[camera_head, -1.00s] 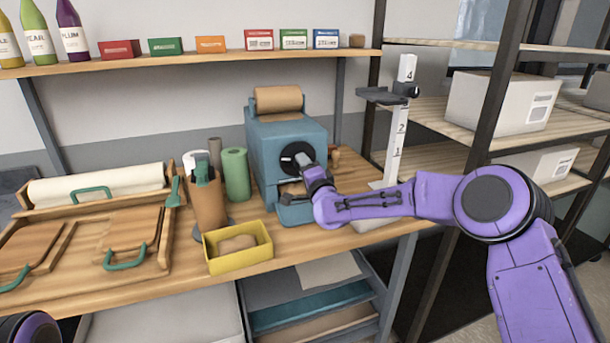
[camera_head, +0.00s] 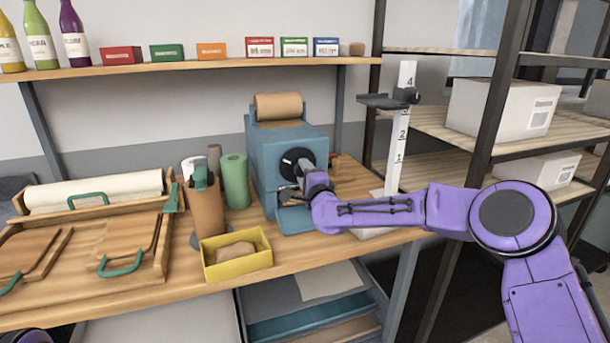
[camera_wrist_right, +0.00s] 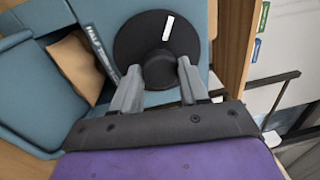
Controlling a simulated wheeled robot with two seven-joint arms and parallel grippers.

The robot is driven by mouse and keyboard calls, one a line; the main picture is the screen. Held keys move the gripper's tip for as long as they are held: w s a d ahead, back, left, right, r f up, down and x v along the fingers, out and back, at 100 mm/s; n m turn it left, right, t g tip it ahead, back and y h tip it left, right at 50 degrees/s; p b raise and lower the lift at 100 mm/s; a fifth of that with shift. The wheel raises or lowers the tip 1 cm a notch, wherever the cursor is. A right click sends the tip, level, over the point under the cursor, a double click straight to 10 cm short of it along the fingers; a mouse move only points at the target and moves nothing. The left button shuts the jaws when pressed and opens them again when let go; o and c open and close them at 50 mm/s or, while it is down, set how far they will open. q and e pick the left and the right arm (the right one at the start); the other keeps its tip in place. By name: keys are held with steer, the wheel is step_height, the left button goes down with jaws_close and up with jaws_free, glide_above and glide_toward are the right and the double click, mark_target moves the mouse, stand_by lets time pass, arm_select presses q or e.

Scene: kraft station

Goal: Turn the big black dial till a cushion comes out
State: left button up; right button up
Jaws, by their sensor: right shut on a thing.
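The big black dial (camera_head: 293,161) is on the front of the blue paper machine (camera_head: 265,158). In the right wrist view the dial (camera_wrist_right: 128,45) is a black disc with a white mark and a central knob (camera_wrist_right: 160,70). My right gripper (camera_wrist_right: 157,88) is shut on that knob, a finger on each side. In the head view the gripper (camera_head: 306,172) hides part of the dial. Brown paper (camera_wrist_right: 76,66) shows in the machine's opening below the dial. My left gripper is out of view.
A yellow bin (camera_head: 236,266) with a crumpled brown paper piece (camera_head: 236,252) stands left of the machine. A brown roll (camera_head: 278,106) sits on top. A green roll (camera_head: 235,181) and a brown holder (camera_head: 206,209) stand left. A numbered post (camera_head: 401,140) stands right.

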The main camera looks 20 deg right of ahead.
steer(key=shift+f, duration=0.1)
steer(key=o, duration=1.1)
steer(key=shift+c, duration=0.2)
steer(key=s+b, duration=0.3)
steer(key=s, duration=0.7)
steer(key=shift+s+f, duration=0.3)
steer(key=shift+f, duration=0.1)
steer(key=shift+d, duration=0.15)
